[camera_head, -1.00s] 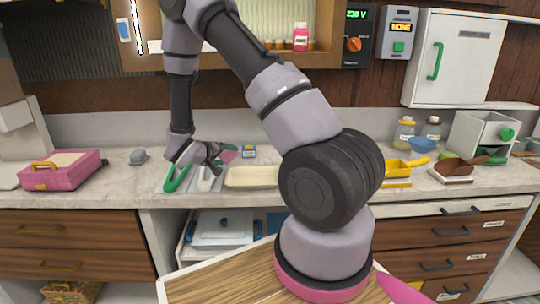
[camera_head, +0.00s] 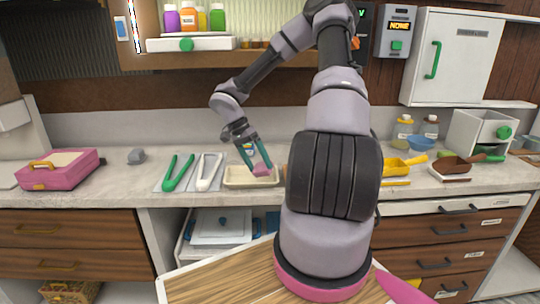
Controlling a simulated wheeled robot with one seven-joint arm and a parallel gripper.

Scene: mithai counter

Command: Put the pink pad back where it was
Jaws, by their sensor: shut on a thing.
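The pink pad (camera_head: 260,170) is between the fingertips of my gripper (camera_head: 260,165), which is shut on it. The gripper points down over the right part of a shallow cream tray (camera_head: 234,184) on the counter. I cannot tell whether the pad touches the tray floor or hangs just above it. The fingers cover part of the pad, and my arm hides the counter to the right of the tray.
Green tongs (camera_head: 177,173) and white tongs (camera_head: 208,172) lie left of the tray. A small blue and yellow box (camera_head: 251,150) stands behind the fingers. A pink case (camera_head: 60,170) is at far left. A yellow scoop (camera_head: 400,167) lies right of my arm.

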